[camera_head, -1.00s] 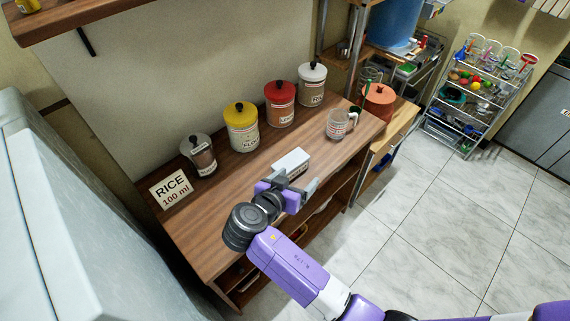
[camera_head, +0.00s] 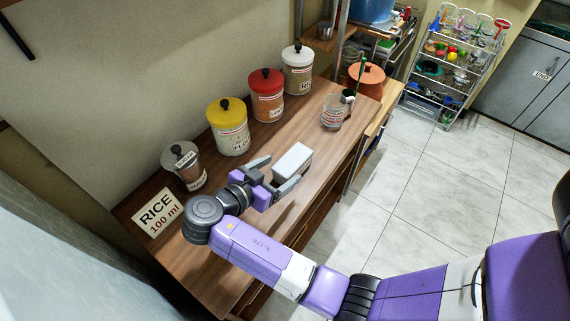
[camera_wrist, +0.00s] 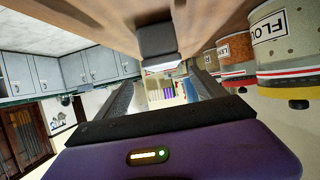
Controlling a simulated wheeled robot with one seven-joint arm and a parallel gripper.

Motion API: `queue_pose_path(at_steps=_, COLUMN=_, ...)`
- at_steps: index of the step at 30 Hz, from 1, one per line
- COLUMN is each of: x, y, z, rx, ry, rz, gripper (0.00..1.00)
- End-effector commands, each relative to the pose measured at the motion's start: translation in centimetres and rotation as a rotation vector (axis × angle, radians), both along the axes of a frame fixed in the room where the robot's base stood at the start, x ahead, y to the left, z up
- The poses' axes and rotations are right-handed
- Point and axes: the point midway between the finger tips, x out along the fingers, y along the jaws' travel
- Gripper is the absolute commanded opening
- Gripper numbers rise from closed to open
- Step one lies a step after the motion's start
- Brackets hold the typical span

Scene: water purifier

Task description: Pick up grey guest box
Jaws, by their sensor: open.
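The grey guest box (camera_head: 294,159), a small pale block, lies on the wooden counter (camera_head: 225,272) in the head view. My gripper (camera_head: 277,172) is open and low over the counter, its fingers pointing at the near end of the box. One finger is to each side of that end; I cannot tell whether either touches it. In the wrist view, which is upside down, the box (camera_wrist: 157,42) shows dark with a light edge, ahead of the open fingers and roughly centred between them.
Behind the box stand a sugar jar (camera_head: 184,167), a yellow-lidded jar (camera_head: 229,127), a red-lidded jar (camera_head: 267,95) and a white-lidded jar (camera_head: 297,70). A glass mug (camera_head: 332,112) stands beyond the box. A rice card (camera_head: 157,213) is at the left.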

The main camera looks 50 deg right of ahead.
Motion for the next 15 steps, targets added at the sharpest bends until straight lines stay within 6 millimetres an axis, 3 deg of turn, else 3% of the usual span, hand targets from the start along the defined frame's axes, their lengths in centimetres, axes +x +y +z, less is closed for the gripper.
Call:
queue_pose_path(at_steps=6, x=-0.1, y=0.0, z=-1.8, rx=-0.002, ry=-0.004, rz=-0.009, gripper=0.8)
queue_pose_path(at_steps=15, x=-0.2, y=-1.0, z=-2.4, rx=-0.002, ry=-0.003, rz=-0.011, gripper=0.8)
